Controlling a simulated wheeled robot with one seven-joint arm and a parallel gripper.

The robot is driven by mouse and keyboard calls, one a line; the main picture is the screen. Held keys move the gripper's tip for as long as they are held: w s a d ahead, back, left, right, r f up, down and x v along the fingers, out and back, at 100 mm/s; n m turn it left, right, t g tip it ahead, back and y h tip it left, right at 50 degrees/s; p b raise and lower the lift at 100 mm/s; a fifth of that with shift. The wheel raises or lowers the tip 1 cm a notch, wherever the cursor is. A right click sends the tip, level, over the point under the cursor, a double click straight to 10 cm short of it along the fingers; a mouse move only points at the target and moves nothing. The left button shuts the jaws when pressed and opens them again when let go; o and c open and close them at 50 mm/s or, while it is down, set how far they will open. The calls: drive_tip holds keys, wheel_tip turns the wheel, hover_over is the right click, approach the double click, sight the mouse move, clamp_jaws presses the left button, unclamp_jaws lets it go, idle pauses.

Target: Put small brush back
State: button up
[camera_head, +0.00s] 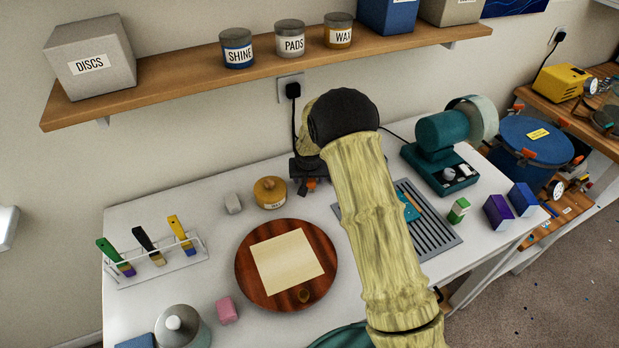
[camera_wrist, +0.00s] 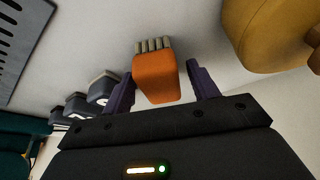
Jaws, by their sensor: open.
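A short orange block with a row of grey bristle-like strips at its far end, apparently the small brush (camera_wrist: 155,78), lies on the white tabletop in the wrist view. My gripper (camera_wrist: 162,72) is open, with one dark purple finger on each side of it; I cannot tell whether either touches. In the head view my gripper (camera_head: 304,191) is low over the back of the table, partly hidden by my arm, with a bit of orange at it. A wire rack (camera_head: 205,268) at the left holds a green, a black and a yellow brush.
A yellow jar (camera_head: 270,193) with a knob stands just left of my gripper, also close in the wrist view (camera_wrist: 265,32). A round wooden board (camera_head: 245,290) carries a cream sheet. A grey slotted mat (camera_head: 437,240) and green machine (camera_head: 440,150) are right. A shelf (camera_head: 180,88) hangs above.

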drive_tip(key=b+v, duration=0.1)
drive_tip(key=v, duration=1.1)
drive_tip(key=shift+b, duration=0.4)
drive_tip(key=shift+s, duration=0.1)
drive_tip(key=s+d+r, duration=0.1)
drive_tip(key=s+d, duration=0.3)
drive_tip(key=s, duration=0.5)
drive_tip(key=s+d+r+g, duration=0.1)
drive_tip(key=s+d, duration=0.4)
drive_tip(key=s, duration=0.4)
drive_tip(key=s+d+r, duration=0.1)
drive_tip(key=s+d, duration=0.3)
drive_tip(key=s, duration=0.5)
drive_tip(key=shift+d+g, duration=0.4)
